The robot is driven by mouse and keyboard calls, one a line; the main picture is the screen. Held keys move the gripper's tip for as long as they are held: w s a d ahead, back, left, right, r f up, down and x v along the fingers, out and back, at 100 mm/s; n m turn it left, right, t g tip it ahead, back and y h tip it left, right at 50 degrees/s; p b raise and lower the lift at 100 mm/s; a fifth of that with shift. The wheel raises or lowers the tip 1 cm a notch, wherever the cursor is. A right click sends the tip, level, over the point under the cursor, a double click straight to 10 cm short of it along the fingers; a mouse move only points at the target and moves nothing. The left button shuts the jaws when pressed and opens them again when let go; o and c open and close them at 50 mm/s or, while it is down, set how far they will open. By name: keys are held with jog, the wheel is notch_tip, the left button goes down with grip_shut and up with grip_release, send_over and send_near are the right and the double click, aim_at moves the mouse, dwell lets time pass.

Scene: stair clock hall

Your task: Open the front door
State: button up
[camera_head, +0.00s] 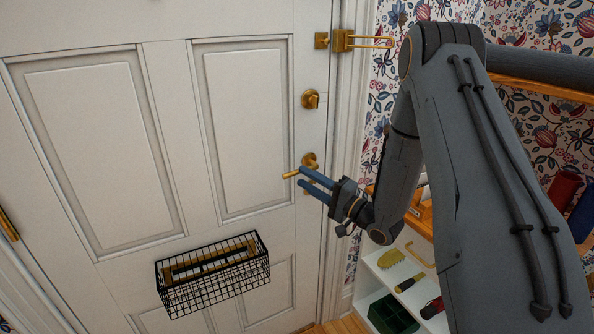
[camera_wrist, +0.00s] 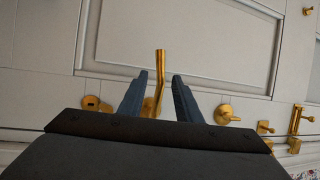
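The white panelled front door (camera_head: 100,130) fills the left of the head view and looks shut in its frame. Its brass lever handle (camera_head: 291,174) is on the right side of the door and points left. My gripper (camera_head: 302,180) is at the handle with its two blue fingers apart. In the wrist view the lever (camera_wrist: 160,68) runs between the open fingers of my gripper (camera_wrist: 160,77), with a gap on each side. A brass thumb-turn lock (camera_head: 310,99) sits above the handle, and it also shows in the wrist view (camera_wrist: 225,114).
A brass swing-bar guard (camera_head: 342,40) is on the frame, its bar pointing right, away from the door. A black wire basket (camera_head: 213,280) hangs around the letter slot. A white shelf (camera_head: 365,284) holding brushes and a green crate (camera_head: 391,314) stands right of the door.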

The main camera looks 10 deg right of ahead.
aim_at(297, 173)
jog(key=shift+p+x, duration=0.65)
jog(key=shift+x, duration=1.55)
grip_shut()
